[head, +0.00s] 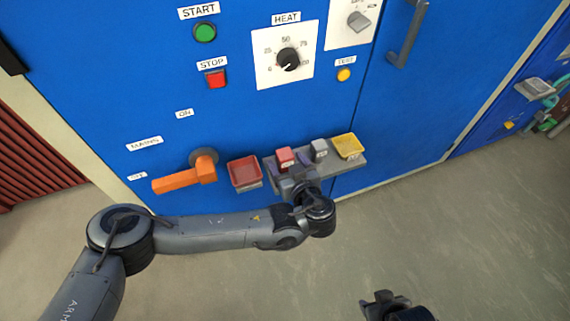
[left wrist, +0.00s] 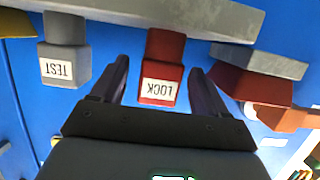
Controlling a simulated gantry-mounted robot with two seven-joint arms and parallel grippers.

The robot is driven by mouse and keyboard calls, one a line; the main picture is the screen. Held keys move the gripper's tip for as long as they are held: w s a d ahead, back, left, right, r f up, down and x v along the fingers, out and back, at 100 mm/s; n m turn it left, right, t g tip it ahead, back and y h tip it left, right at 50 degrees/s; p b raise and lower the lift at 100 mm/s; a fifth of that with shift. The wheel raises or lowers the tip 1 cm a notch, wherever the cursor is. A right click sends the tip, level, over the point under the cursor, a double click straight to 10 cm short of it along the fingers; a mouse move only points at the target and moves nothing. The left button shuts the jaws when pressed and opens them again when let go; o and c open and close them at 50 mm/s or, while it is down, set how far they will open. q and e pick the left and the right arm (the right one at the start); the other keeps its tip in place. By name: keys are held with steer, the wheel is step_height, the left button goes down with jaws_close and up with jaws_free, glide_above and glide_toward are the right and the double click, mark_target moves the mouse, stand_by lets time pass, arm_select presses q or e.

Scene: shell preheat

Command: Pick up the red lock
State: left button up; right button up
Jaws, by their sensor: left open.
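The red lock (head: 285,157) is a small red block on a grey shelf (head: 270,168) on the blue cabinet front. In the left wrist view the lock (left wrist: 162,72) has a white LOCK label, seen upside down. My left gripper (head: 290,180) is open at the shelf, and in the left wrist view its fingers (left wrist: 160,74) lie on either side of the lock with a gap on each side. The head view partly hides these fingers. My right gripper (head: 385,300) is low in the head view, away from the shelf, and its jaw state is unclear.
A grey TEST block (head: 319,150) stands right of the lock, with a yellow tray (head: 348,147) beyond it. A red tray (head: 245,172) and an orange MAINS handle (head: 185,179) are to the left. Open floor (head: 450,220) lies in front.

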arm_select(q)
steer(key=shift+x, duration=0.95)
steer(key=c, duration=1.1)
steer(key=shift+r, duration=0.15)
